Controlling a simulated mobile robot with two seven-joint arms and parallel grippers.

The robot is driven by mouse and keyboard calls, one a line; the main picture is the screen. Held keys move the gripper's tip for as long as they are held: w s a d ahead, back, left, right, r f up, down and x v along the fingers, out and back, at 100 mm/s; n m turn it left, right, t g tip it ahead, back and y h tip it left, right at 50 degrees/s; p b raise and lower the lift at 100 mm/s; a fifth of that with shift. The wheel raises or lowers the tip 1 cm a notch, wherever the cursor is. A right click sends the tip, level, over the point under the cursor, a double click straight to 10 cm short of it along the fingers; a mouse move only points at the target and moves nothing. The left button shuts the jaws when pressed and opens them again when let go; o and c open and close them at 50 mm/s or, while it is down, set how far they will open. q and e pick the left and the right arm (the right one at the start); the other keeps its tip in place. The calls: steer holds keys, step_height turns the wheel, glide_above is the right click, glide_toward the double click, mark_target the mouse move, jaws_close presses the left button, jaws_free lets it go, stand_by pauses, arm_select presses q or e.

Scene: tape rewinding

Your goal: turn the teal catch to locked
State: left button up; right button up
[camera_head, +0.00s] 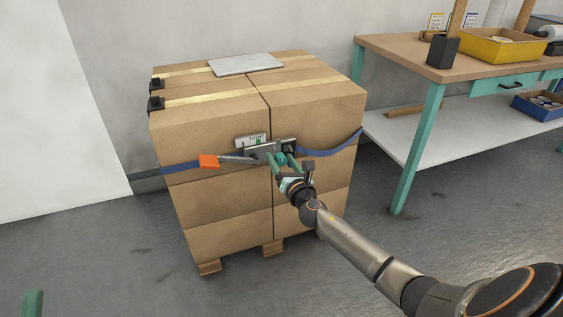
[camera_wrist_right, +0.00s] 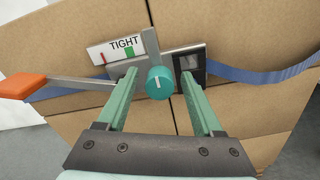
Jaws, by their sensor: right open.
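The teal catch (camera_wrist_right: 159,83) is a round knob with a white line, on the metal ratchet (camera_wrist_right: 133,67) of the blue strap. In the wrist view its line stands roughly upright, and a grey bar rises behind it. In the head view my gripper partly covers the catch. My right gripper (camera_head: 279,161) is open in front of the ratchet, and its two green fingers (camera_wrist_right: 158,86) stand either side of the catch, with gaps visible. The ratchet's lever has an orange handle (camera_head: 209,161) pointing left. A label reading TIGHT (camera_wrist_right: 115,49) sits above the ratchet.
The blue strap (camera_head: 335,148) runs around stacked cardboard boxes (camera_head: 210,125) on a wooden pallet (camera_head: 209,267). A grey sheet (camera_head: 245,64) lies on top. A workbench (camera_head: 410,56) with a yellow bin (camera_head: 501,47) stands right. Floor is clear in front.

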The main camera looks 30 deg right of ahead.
jaws_close()
stand_by(0.5)
